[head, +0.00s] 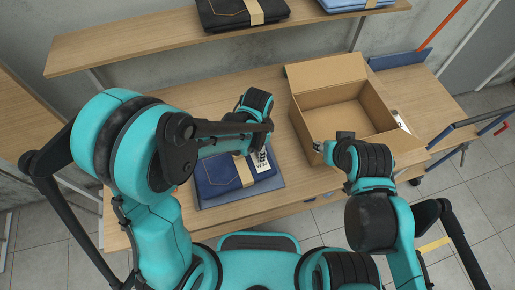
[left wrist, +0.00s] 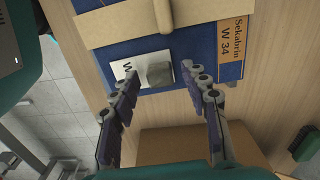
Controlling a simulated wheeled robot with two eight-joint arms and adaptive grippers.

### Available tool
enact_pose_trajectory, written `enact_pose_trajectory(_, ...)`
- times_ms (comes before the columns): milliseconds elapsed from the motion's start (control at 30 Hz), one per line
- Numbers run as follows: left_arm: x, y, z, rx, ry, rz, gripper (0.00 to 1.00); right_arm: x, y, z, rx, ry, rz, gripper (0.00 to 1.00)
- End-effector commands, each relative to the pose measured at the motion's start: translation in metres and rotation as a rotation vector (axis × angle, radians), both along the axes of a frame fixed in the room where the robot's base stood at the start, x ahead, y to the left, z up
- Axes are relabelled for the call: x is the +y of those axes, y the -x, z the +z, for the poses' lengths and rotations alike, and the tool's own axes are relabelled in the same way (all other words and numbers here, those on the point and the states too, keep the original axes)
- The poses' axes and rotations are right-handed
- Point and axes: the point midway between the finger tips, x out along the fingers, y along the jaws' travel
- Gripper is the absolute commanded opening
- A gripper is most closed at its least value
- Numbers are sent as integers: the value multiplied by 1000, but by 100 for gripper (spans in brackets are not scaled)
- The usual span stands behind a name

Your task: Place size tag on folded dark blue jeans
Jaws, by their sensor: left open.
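The folded dark blue jeans (head: 216,176) lie on the table with a tan paper band around them; in the left wrist view they (left wrist: 150,46) fill the upper middle. A white size tag (head: 261,160) lies at their right side in the head view. The left wrist view shows the tag (left wrist: 122,71) flat by the jeans' edge, with a small grey block (left wrist: 159,75) on it. My left gripper (left wrist: 161,72) is open, its fingers apart on either side of the block. My right gripper (head: 322,147) is by the box's front left corner; its fingers are too small to read.
An open, apparently empty cardboard box (head: 345,110) stands right of the jeans. An orange label (left wrist: 230,40) reads "Sekabrin W 34". A shelf (head: 150,38) above the table holds dark jeans (head: 225,14) and blue jeans (head: 350,5). Bare tabletop shows behind the jeans.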

Motion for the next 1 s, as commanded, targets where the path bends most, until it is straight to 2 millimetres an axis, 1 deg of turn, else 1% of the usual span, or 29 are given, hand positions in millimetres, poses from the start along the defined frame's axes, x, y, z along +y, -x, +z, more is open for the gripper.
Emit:
enact_pose_trajectory(67, 0, 0, 4, 0, 0, 0, 46, 0, 0, 4, 0, 0, 0, 40)
enact_pose_trajectory(167, 0, 0, 17, 0, 0, 0, 46, 0, 0, 8, 0, 0, 0, 40)
enact_pose_trajectory(267, 0, 1, 38, 0, 0, 0, 46, 0, 0, 14, 0, 0, 0, 40)
enact_pose_trajectory(400, 0, 1, 71, 0, 0, 0, 46, 0, 0, 23, 0, 0, 0, 40)
enact_pose_trajectory(500, 0, 0, 91, 0, 0, 0, 46, 0, 0, 28, 0, 0, 0, 40)
enact_pose_trajectory(600, 0, 0, 107, 0, 0, 0, 46, 0, 0, 31, 0, 0, 0, 40)
enact_pose_trajectory(733, 0, 0, 119, 0, 0, 0, 46, 0, 0, 34, 0, 0, 0, 40)
enact_pose_trajectory(900, 0, 0, 124, -1, 1, 2, 46, 0, 0, 34, 0, 0, 0, 40)
enact_pose_trajectory(1000, 7, 2, 129, -17, 8, 38, 46, 0, 0, 34, 0, 0, 0, 40)
